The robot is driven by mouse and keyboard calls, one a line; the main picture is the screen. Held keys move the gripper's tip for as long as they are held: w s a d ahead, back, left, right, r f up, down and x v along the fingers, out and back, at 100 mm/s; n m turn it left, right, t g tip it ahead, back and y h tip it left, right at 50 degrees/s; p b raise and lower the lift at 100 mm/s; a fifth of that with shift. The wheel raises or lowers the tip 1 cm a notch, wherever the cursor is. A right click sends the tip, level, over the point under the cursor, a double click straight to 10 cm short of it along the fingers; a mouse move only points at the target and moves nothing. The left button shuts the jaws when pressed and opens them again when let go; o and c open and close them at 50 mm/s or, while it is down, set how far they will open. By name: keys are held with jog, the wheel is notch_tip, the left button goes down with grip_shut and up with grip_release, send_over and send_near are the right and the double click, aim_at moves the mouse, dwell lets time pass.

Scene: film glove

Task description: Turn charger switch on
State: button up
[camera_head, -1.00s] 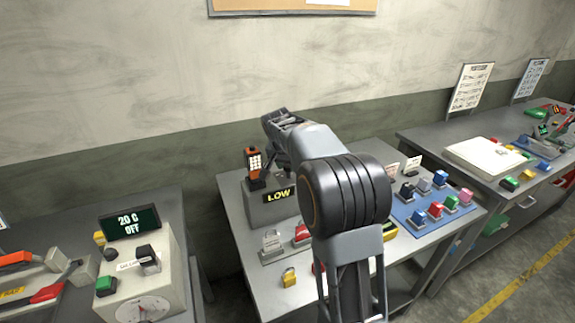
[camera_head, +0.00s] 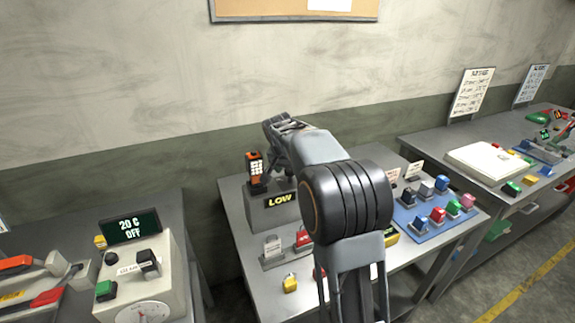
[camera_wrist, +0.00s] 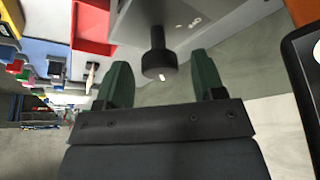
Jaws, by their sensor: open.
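The charger (camera_head: 266,214) is a grey box on the middle table with a lit "LOW" display (camera_head: 280,200). An orange and black handheld device (camera_head: 255,170) stands upright on it. In the wrist view, a black round knob with a white mark (camera_wrist: 158,63) sticks out from a grey panel (camera_wrist: 200,22); I take it for the charger switch. My gripper (camera_wrist: 163,80) is open, with its two dark green fingers on either side of the knob's end and no clear contact. In the head view my arm hides the knob and the fingertips.
A blue tray of coloured blocks (camera_head: 408,223) sits right of my arm. A yellow padlock (camera_head: 290,284) and small tagged stands (camera_head: 271,253) lie in front of the charger. The wall is close behind.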

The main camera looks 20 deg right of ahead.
jog(key=v, duration=1.3)
jog(key=shift+s+r, duration=0.2)
jog(key=shift+r, duration=0.1)
jog(key=shift+a, duration=0.15)
